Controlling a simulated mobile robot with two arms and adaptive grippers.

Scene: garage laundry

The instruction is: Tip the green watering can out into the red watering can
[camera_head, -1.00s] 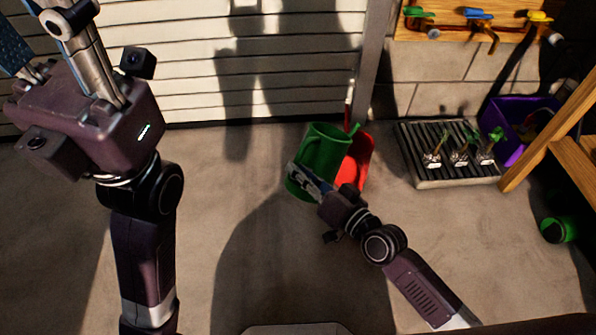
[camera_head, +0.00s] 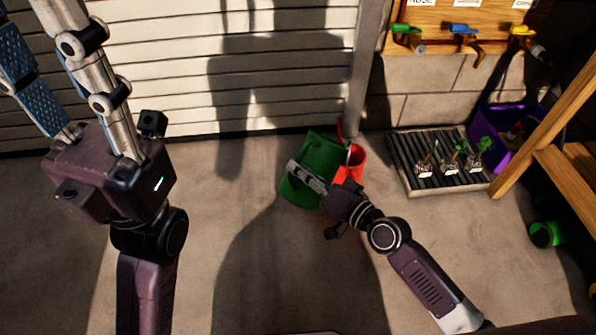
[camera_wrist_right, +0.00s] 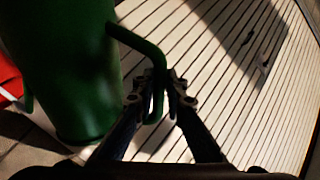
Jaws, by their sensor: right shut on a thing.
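The green watering can (camera_head: 318,158) is off to the centre of the head view, tilted towards the red watering can (camera_head: 352,164), which stands behind it to the right and is partly hidden. My right gripper (camera_head: 306,175) is shut on the green can's handle. In the right wrist view, the fingers (camera_wrist_right: 160,95) close around the green handle, with the green can's body (camera_wrist_right: 75,65) at left and a bit of red (camera_wrist_right: 8,80) at the left edge. Whether anything pours out is not visible. My left gripper (camera_head: 70,70) is raised at the upper left, its fingertips cut off.
A black ribbed tray (camera_head: 405,165) with several small potted plants lies right of the cans. A purple crate (camera_head: 490,160), a wooden frame (camera_head: 550,120) and a green-ended cylinder (camera_head: 545,235) are farther right. A slatted door (camera_head: 180,70) closes the back. The floor left of the cans is clear.

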